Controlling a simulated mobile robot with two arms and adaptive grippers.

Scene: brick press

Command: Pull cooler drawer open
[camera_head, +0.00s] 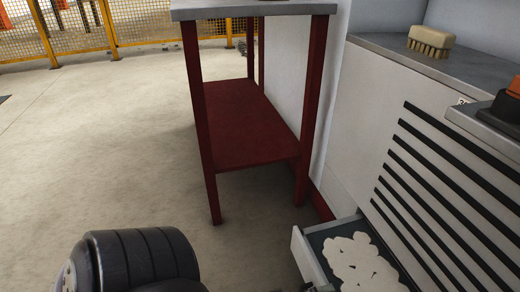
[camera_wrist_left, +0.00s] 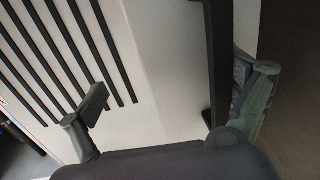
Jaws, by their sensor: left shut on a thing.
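The cooler drawer (camera_head: 304,258) stands partly out from the low light cabinet at the bottom right of the head view. Pale, flat, lumpy pieces (camera_head: 360,262) lie on its dark floor. The lower part of the drawer is cut off by the frame. In the left wrist view my left gripper (camera_wrist_left: 171,77) has its two fingers either side of a dark upright bar (camera_wrist_left: 221,60), which looks like the drawer's handle. The right-hand finger is close against the bar; the exact contact is hard to see. My right gripper is in neither view.
The cabinet front has black slats (camera_head: 440,180). A brush (camera_head: 430,41) lies on its grey top. A dark red shelf stand (camera_head: 250,125) is beside the cabinet. Open concrete floor (camera_head: 90,140) lies to the left, with a yellow fence (camera_head: 110,25) behind.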

